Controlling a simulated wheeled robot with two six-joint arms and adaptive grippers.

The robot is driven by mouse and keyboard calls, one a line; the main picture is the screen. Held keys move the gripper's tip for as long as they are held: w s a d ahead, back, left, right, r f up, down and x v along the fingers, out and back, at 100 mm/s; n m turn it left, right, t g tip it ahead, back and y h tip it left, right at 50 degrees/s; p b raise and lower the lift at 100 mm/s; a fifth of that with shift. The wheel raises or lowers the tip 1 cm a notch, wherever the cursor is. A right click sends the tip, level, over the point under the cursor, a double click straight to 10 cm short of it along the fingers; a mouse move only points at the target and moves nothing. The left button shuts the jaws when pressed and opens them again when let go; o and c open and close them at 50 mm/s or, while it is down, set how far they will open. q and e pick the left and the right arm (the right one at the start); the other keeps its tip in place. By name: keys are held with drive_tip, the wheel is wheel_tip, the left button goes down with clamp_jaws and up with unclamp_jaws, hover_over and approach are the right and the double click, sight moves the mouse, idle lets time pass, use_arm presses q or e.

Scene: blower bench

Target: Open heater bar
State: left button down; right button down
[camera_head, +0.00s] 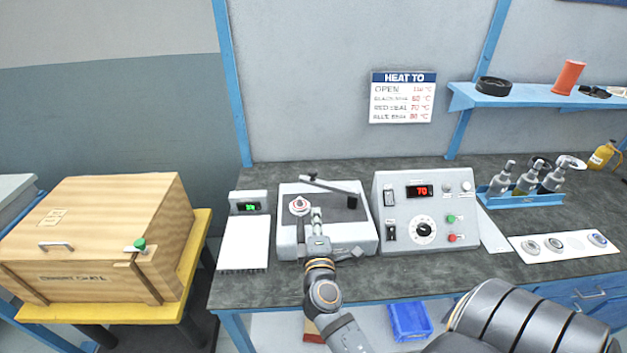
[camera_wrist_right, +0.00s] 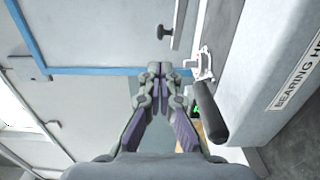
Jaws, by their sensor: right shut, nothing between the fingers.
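The bearing heater (camera_head: 352,232) is a light grey box in the middle of the bench. Its dark bar (camera_head: 330,188) lies slantwise across the back of its top. A ring with a red and white face (camera_head: 299,205) sits at the top's left side. My right gripper (camera_head: 317,214) is over the heater's top, just right of the ring and in front of the bar, its fingers together and empty. In the right wrist view the shut fingertips (camera_wrist_right: 160,68) are beside a black cylindrical handle (camera_wrist_right: 210,112), apart from it. My left gripper is not in view.
A control box (camera_head: 425,212) reading 70 stands right of the heater. A small scale (camera_head: 245,240) is at its left. A wooden crate (camera_head: 95,240) stands on a yellow table. Bottles (camera_head: 525,182) and a white strip with rings (camera_head: 565,246) are at the right.

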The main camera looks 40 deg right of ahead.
drive_tip(key=shift+w+d, duration=0.1)
drive_tip(key=shift+w, duration=0.2)
drive_tip(key=p, duration=0.4)
approach(317, 174)
drive_tip(key=w, duration=0.1)
drive_tip(key=w+d, duration=0.1)
drive_tip(key=w, duration=0.3)
drive_tip(key=shift+w+d+f, duration=0.1)
drive_tip(key=shift+d, duration=0.2)
drive_tip(key=shift+w+d+f, duration=0.1)
drive_tip(key=shift+w+d, duration=0.25)
drive_tip(key=shift+w, duration=0.1)
